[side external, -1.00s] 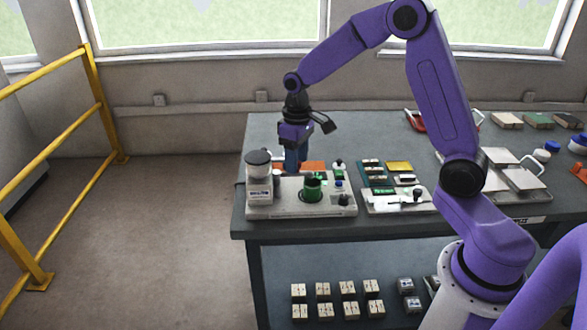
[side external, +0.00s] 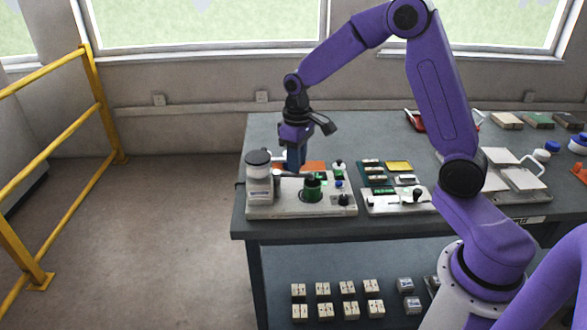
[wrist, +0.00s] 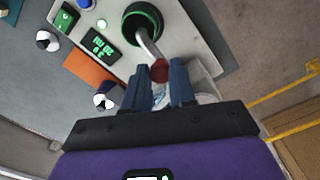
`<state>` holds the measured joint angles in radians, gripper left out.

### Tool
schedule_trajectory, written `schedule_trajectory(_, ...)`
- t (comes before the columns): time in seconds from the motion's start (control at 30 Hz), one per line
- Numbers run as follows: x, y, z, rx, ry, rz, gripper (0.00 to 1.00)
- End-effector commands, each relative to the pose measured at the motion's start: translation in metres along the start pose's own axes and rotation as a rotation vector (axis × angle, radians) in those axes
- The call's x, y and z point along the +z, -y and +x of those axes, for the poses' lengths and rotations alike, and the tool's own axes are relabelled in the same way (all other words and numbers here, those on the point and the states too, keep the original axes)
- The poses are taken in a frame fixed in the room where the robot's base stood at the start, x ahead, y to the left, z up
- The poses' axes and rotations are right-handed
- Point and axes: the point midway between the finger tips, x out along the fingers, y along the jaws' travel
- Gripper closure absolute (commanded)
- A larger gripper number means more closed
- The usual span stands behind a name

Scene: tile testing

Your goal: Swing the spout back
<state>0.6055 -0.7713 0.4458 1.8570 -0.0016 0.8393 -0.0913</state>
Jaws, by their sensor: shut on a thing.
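The spout (wrist: 150,46) is a thin grey curved tube with a dark red tip (wrist: 159,71). It runs from a dark round holder with a green ring (wrist: 143,22) on the pale dosing machine (side external: 290,210). In the side view my gripper (side external: 295,160) points down behind the machine, just right of the white jar with the dark lid (side external: 259,178).
A lit green display (wrist: 100,45) and an orange pad (wrist: 92,72) lie beside the spout, with black-and-white knobs (wrist: 105,101) nearby. A second pale device (side external: 398,200) stands right of the machine. A yellow railing (side external: 95,100) stands left of the table.

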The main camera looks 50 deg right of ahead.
Motion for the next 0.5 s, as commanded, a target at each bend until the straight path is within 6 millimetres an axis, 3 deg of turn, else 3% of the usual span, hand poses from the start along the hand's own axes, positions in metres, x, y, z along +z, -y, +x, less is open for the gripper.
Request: schedule_trajectory(0.5, 0.0017, 0.0101, -0.0003, -0.002, -0.003, -0.006, 0.97)
